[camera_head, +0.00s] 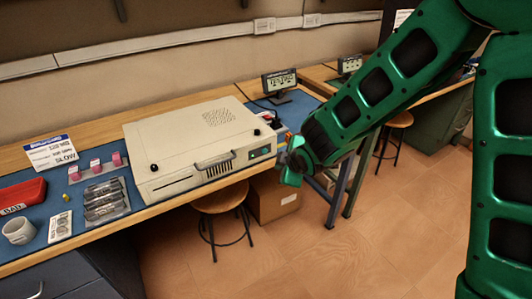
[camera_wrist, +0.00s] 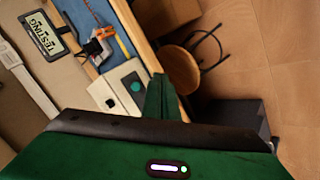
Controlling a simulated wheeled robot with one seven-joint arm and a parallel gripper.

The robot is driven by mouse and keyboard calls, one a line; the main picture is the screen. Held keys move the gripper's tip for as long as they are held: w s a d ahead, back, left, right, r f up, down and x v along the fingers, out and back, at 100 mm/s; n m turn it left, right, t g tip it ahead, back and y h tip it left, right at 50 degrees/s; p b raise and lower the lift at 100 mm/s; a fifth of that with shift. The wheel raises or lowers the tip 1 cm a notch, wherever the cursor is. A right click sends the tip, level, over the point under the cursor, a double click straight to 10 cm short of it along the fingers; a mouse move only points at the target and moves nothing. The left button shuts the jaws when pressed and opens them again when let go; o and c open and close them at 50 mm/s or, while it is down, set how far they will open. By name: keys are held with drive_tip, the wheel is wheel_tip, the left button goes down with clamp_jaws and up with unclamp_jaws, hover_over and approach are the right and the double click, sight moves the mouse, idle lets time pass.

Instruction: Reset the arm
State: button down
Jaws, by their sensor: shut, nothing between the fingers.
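My green arm reaches in from the right of the head view. In the wrist view my gripper's green fingers (camera_wrist: 162,98) are together with nothing held. They overlap the bench edge beside the device's corner in that picture; I cannot tell the exact gap.
A round stool (camera_head: 221,198) and a cardboard box (camera_head: 274,198) stand below. The floor in front is open.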

drive_tip(key=shift+d, duration=0.1)
drive_tip(key=s+d+r+m+g+h, duration=0.1)
drive_tip(key=s+d+r+m+h, duration=0.2)
drive_tip(key=d, duration=0.6)
drive_tip(key=s+d+r+m+g, duration=0.15)
drive_tip(key=d+m, duration=0.25)
drive_tip(key=d, duration=0.6)
drive_tip(key=s+d+r+m+g+h, duration=0.1)
drive_tip(key=s+d+r+m+h, duration=0.2)
drive_tip(key=d, duration=0.6)
drive_tip(key=s+d+r+m+g+y, duration=0.1)
drive_tip(key=s+d+m, duration=0.2)
drive_tip(key=s, duration=0.6)
drive_tip(key=s+d+r+m+g+y, duration=0.1)
drive_tip(key=s+d+m, duration=0.3)
drive_tip(key=s, duration=0.5)
drive_tip(key=s+d+r+m+g, duration=0.2)
drive_tip(key=s+d+m+g, duration=0.1)
drive_tip(key=s+m, duration=0.3)
drive_tip(key=s, duration=0.2)
drive_tip(key=shift+s+d+y, duration=0.4)
drive_tip(key=shift+w+f, duration=0.2)
drive_tip(key=shift+w, duration=0.45)
